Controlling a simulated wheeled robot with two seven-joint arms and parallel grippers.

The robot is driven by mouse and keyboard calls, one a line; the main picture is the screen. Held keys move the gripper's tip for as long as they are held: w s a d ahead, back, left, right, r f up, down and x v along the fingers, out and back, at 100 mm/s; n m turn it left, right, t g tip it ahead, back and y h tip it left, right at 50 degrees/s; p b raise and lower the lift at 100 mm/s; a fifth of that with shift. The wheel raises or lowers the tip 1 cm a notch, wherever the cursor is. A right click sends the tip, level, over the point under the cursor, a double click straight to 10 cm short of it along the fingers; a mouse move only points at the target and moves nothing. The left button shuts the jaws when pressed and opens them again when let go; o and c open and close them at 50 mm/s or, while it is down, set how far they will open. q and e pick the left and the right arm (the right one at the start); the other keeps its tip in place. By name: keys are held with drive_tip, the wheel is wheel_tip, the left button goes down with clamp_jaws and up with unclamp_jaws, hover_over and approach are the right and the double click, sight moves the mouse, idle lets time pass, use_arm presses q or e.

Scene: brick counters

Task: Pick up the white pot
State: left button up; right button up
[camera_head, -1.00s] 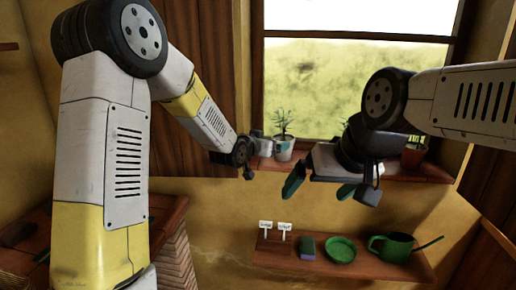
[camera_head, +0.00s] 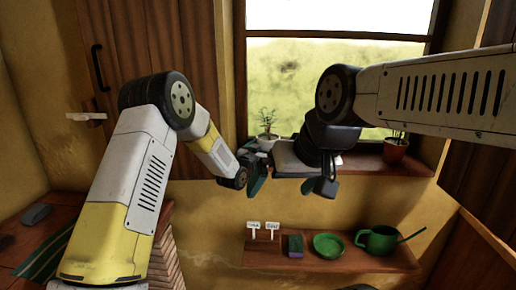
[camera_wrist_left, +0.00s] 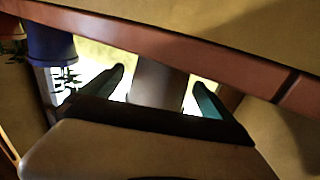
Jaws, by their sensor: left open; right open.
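The white pot (camera_head: 268,144) with a green plant stands at the left end of the window sill in the head view, its lower part partly hidden by the grippers. My left gripper (camera_head: 252,150) is beside the pot, its tips largely hidden in that view. In the left wrist view, which is upside down, my left gripper (camera_wrist_left: 160,86) is open. A shaded, greyish pot (camera_wrist_left: 157,84), apparently the white pot, shows between its fingers; I cannot tell whether they touch it. My right gripper (camera_head: 283,183) is open and empty, in front of the sill and just right of the left one.
A terracotta pot (camera_head: 396,149) stands at the sill's right. A blue pot (camera_wrist_left: 50,42) with a plant shows in the left wrist view. The lower shelf (camera_head: 345,263) holds label signs (camera_head: 263,228), a sponge (camera_head: 296,246), a green dish (camera_head: 328,245) and a green watering can (camera_head: 379,240).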

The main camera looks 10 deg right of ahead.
use_arm(q)
drive_tip(key=shift+w+d, duration=0.3)
drive_tip(key=shift+w, duration=0.1)
drive_tip(key=shift+r, duration=0.15)
drive_tip(key=c, duration=2.1)
drive_tip(key=shift+r, duration=0.15)
